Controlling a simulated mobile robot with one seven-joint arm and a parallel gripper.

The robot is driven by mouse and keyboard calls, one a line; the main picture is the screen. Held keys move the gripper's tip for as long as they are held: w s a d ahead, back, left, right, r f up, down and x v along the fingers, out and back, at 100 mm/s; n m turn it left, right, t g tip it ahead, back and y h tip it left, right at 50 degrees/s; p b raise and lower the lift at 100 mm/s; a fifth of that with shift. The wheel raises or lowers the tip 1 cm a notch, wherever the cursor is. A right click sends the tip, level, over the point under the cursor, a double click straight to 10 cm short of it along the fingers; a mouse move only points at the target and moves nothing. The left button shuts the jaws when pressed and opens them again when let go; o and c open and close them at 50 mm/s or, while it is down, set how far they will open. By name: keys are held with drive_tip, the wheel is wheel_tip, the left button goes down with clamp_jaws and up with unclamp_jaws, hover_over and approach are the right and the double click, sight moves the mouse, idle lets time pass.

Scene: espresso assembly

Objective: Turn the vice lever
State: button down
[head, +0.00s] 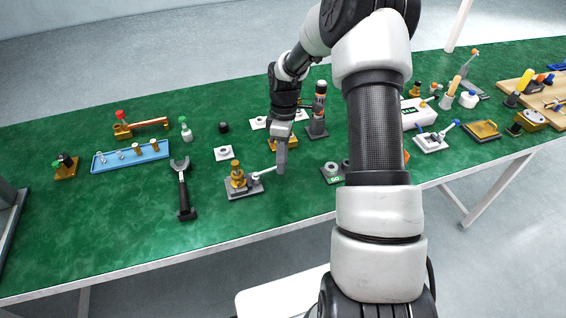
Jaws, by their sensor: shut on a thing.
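The vice (238,180) stands on a grey base plate near the front edge of the green table, with a brass body on top. Its pale lever (263,174) reaches out to the right, slightly raised. My gripper (281,168) points down at the lever's right end and is shut on it. The fingers hide the lever's tip.
A wrench (182,190) lies left of the vice, and a blue tray (130,156) with small parts lies farther left. A white square plate (223,153) is behind the vice. A dark stand (317,130) is close behind my gripper. The table's front left is clear.

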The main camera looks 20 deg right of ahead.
drive_tip(key=shift+w+a+n+p, duration=0.15)
drive_tip(key=shift+w+n+p, duration=0.2)
drive_tip(key=shift+w+n, duration=0.9)
drive_tip(key=shift+s+n, duration=0.2)
drive_tip(key=shift+n, duration=0.05)
drive_tip(key=c, duration=1.5)
unclamp_jaws()
drive_tip(key=shift+c, duration=0.2)
drive_tip(key=shift+h, duration=0.3)
drive_tip(key=w+r+p, duration=0.1)
drive_tip(key=w+r, duration=0.2)
drive_tip(key=r, duration=1.4)
drive_tip(key=shift+d+p, duration=0.35)
drive_tip(key=shift+w+r, duration=0.1)
